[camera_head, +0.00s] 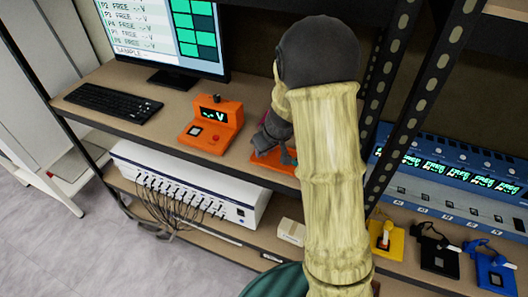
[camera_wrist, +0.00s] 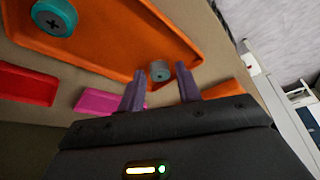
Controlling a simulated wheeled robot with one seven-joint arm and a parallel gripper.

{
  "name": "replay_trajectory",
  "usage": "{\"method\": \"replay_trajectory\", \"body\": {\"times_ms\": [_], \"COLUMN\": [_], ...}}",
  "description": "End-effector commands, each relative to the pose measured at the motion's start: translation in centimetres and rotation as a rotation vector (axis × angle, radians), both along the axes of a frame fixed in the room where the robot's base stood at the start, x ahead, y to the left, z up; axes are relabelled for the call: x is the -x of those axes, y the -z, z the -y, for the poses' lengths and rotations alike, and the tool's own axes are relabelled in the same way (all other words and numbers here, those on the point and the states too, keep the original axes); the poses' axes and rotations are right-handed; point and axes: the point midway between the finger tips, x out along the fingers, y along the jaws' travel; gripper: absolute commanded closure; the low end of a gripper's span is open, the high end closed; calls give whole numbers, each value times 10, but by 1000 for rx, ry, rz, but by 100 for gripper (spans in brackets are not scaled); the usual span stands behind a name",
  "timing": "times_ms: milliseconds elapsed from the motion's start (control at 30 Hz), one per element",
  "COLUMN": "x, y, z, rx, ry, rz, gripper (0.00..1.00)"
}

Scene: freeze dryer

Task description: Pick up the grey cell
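The grey cell (camera_wrist: 160,71) is a small round disc with a dark grey top, standing on an orange tray (camera_wrist: 112,50) near its edge in the wrist view. My gripper (camera_wrist: 160,80) is open, its two purple fingers apart. In that view the cell shows between the fingertips, with a gap on each side; how far the tips reach down beside it I cannot tell. In the head view my arm hides the cell and most of the gripper; part of the orange tray (camera_head: 268,160) shows there.
A teal cell with a plus mark (camera_wrist: 54,18) lies on the same tray. Red (camera_wrist: 27,84) and pink (camera_wrist: 98,102) pieces lie beside the tray. An orange meter (camera_head: 212,125), a keyboard (camera_head: 112,103) and a monitor (camera_head: 165,40) stand left. A dark rack post (camera_head: 395,90) rises close right of my arm.

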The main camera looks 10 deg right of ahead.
Motion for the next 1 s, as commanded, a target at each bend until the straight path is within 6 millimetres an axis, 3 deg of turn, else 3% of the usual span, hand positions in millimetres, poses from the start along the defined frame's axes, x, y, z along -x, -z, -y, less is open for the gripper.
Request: {"method": "replay_trajectory", "body": {"times_ms": [300,467,500,800,1000], "x": [0,0,0,0,0], "y": [0,0,0,-4,-29], "z": [0,0,0,0,0], "rx": [0,0,0,0,2], "ry": [0,0,0,-2,-2], "rz": [0,0,0,1,4], "gripper": [66,97,99,99,99]}}
